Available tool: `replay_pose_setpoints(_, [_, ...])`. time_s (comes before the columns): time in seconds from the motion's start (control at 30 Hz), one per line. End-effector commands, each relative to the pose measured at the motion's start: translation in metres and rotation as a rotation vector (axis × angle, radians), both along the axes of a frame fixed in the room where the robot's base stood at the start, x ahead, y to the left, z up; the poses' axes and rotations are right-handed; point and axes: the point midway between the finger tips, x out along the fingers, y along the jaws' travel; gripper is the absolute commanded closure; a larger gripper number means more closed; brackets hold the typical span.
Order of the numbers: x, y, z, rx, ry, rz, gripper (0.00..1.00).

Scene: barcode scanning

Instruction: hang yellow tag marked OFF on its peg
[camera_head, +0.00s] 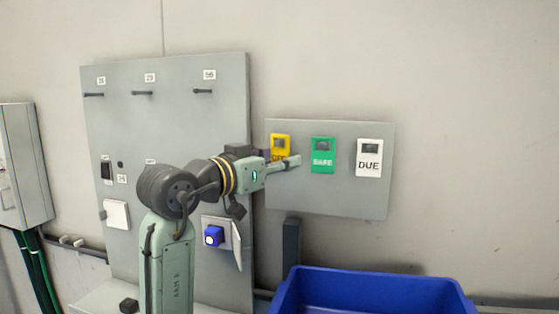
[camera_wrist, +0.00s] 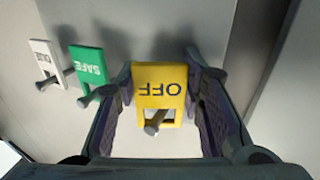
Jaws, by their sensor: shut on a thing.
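The yellow tag (camera_head: 280,142) marked OFF is at the left end of a small grey board (camera_head: 330,195). In the wrist view the yellow tag (camera_wrist: 161,88) appears upside down, between my two fingers, with a peg (camera_wrist: 155,122) showing through its window. My gripper (camera_head: 283,162) is shut on the tag, one finger at each side edge in the wrist view (camera_wrist: 160,75). In the head view the finger partly covers the tag's lower part and lettering. The tag looks close to the board; any gap cannot be told.
A green SAFE tag (camera_head: 323,155) and a white DUE tag (camera_head: 369,158) hang to the right. The large grey panel (camera_head: 130,75) at left has three bare pegs under number labels, a peg (camera_head: 202,91) among them. A blue bin (camera_head: 375,288) stands below the board.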

Motion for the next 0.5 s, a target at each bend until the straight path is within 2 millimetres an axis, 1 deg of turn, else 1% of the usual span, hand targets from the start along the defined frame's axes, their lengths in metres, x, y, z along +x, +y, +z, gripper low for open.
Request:
replay_pose_setpoints(0.33, [0.0003,0.0002,-0.0013,0.000,0.001,0.000,0.94])
replay_pose_setpoints(0.37, [0.0003,0.0002,-0.0013,0.000,0.001,0.000,0.64])
replay_pose_setpoints(0.5, [0.0004,0.0003,-0.0013,0.000,0.001,0.001,0.55])
